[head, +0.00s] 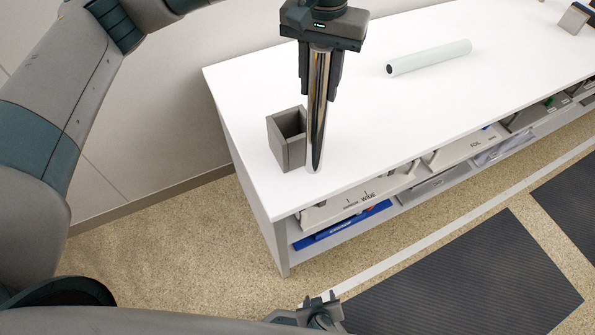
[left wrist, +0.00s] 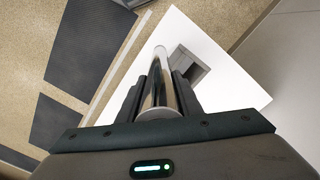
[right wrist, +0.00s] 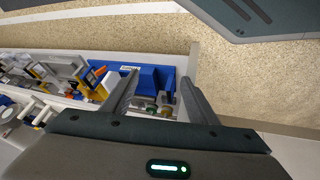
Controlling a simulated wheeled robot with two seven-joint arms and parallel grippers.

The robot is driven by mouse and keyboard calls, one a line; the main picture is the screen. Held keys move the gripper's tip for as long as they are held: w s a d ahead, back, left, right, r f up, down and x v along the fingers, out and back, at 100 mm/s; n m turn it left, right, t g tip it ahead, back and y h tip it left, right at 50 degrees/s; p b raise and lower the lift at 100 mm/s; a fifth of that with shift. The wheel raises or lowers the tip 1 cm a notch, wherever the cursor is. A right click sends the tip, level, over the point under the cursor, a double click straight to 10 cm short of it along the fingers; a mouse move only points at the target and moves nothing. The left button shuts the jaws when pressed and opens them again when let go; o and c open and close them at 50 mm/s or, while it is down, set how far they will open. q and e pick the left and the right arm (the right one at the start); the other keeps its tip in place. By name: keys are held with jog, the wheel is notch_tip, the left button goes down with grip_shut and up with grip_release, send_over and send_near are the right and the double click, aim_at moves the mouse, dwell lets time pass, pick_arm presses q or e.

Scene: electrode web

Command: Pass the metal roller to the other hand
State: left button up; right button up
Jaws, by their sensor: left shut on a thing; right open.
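The metal roller (head: 318,110) is a shiny chrome cylinder, held upright above the white table near its left end. My left gripper (head: 320,75) is shut on its upper part, and the roller hangs down in front of a grey open box. In the left wrist view the roller (left wrist: 160,85) sits between the two fingers, pointing away from the camera. My right gripper (head: 322,308) is low at the bottom of the head view, in front of the table and apart from the roller. In the right wrist view its fingers (right wrist: 158,95) are spread and empty.
The grey box (head: 288,138) stands on the white table (head: 380,120), beside the roller. A pale green cylinder (head: 430,57) lies farther back. Shelves with labelled bins (head: 365,198) run under the table front. A blue bin (right wrist: 150,75) shows below my right gripper. Dark mats (head: 470,275) lie on the floor.

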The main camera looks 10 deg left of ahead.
jog(key=w+a+r+m+t, duration=0.1)
jog(key=w+a+r+t, duration=0.3)
jog(key=r, duration=0.6)
jog(key=w+a+r+m+t, duration=0.15)
jog(key=a+r, duration=0.35)
jog(key=r, duration=0.5)
jog(key=w+a+r+m+t, duration=0.25)
jog(key=a+r, duration=0.25)
jog(key=r, duration=0.4)
notch_tip(320, 180, up, 9)
jog(key=w+t, duration=0.1)
jog(key=m+t+h, duration=0.2)
jog(key=t+h, duration=0.1)
jog(key=h, duration=0.1)
send_near(313, 138)
jog(key=shift+w+d+r, duration=0.1)
jog(key=shift+d+r, duration=0.05)
jog(key=shift+r, duration=0.1)
jog(key=shift+w+y, duration=0.1)
jog(key=shift+y, duration=0.2)
jog(key=w, duration=0.4)
jog(key=w+d, duration=0.1)
jog(key=w, duration=0.2)
jog(key=w+d, duration=0.1)
jog(key=w, duration=0.3)
jog(key=shift+w+d, duration=0.2)
jog(key=shift+w, duration=0.1)
